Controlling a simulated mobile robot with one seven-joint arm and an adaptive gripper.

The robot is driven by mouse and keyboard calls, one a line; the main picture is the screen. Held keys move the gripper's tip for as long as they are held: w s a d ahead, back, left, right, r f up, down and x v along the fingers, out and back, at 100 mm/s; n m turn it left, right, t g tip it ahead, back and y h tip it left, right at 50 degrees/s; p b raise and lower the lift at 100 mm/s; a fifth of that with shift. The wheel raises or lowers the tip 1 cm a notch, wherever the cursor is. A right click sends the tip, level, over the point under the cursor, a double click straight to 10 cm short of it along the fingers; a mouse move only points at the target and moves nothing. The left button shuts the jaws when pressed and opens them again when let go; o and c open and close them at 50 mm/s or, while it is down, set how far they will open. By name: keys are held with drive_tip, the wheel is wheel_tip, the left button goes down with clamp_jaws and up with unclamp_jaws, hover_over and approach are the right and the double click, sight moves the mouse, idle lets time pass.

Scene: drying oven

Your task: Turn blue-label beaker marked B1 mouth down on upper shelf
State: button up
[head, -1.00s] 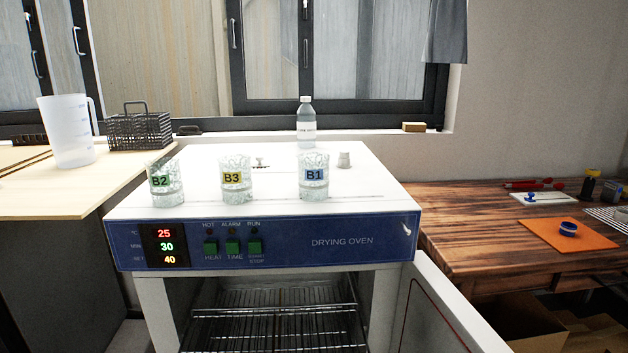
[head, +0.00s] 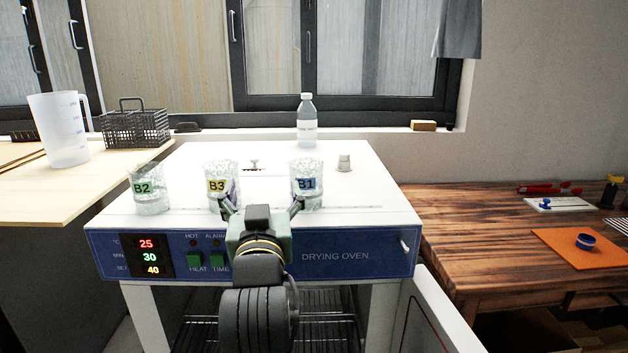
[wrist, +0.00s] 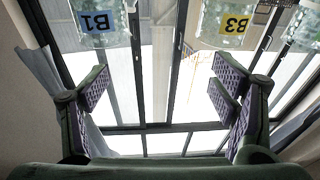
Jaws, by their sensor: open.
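The clear glass beaker B1 (head: 306,186) has a blue label and stands upright on top of the drying oven, right of the other beakers. It also shows upside down in the wrist view (wrist: 98,22), at the upper left. My gripper (head: 263,203) is open and empty, raised in front of the oven top. Its fingers lie between beaker B3 (head: 218,186) and B1, with the right finger close to B1; I cannot tell whether they touch. The upper shelf (head: 325,299) is a wire rack inside the open oven (head: 330,257), partly hidden by my arm.
Beaker B2 (head: 148,190), green label, stands left on the oven top. A bottle (head: 307,122) and a small grey knob (head: 344,162) are behind B1. The oven door (head: 440,310) stands open at the right. A pitcher (head: 58,130) and wire basket (head: 135,127) are at left.

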sight(305, 191)
drive_tip(key=w+d+f+h+p, duration=0.1)
drive_tip(key=d+p, duration=0.1)
drive_tip(key=w+d+f+m+g+p, duration=0.1)
drive_tip(key=d+p, duration=0.1)
drive_tip(key=p, duration=0.1)
drive_tip(key=w+d+f+m+h+p, duration=0.1)
drive_tip(key=w+d+p, duration=0.1)
drive_tip(key=shift+d+g+h, duration=0.3)
drive_tip(key=shift+d+g, duration=0.05)
drive_tip(key=shift+g, duration=0.05)
drive_tip(key=w, duration=0.2)
drive_tip(key=shift+w+d+f+p, duration=0.1)
drive_tip(key=shift+w+f+p, duration=0.2)
drive_tip(key=shift+w+f, duration=0.05)
drive_tip(key=shift+w+d+f+p, duration=0.15)
drive_tip(key=shift+w+p, duration=0.35)
drive_tip(key=shift+w, duration=0.9)
drive_tip(key=shift+w+d+f+p, duration=0.1)
drive_tip(key=shift+w+p, duration=0.35)
drive_tip(key=shift+w, duration=0.9)
drive_tip(key=c, duration=1.2)
drive_tip(key=shift+c, duration=0.5)
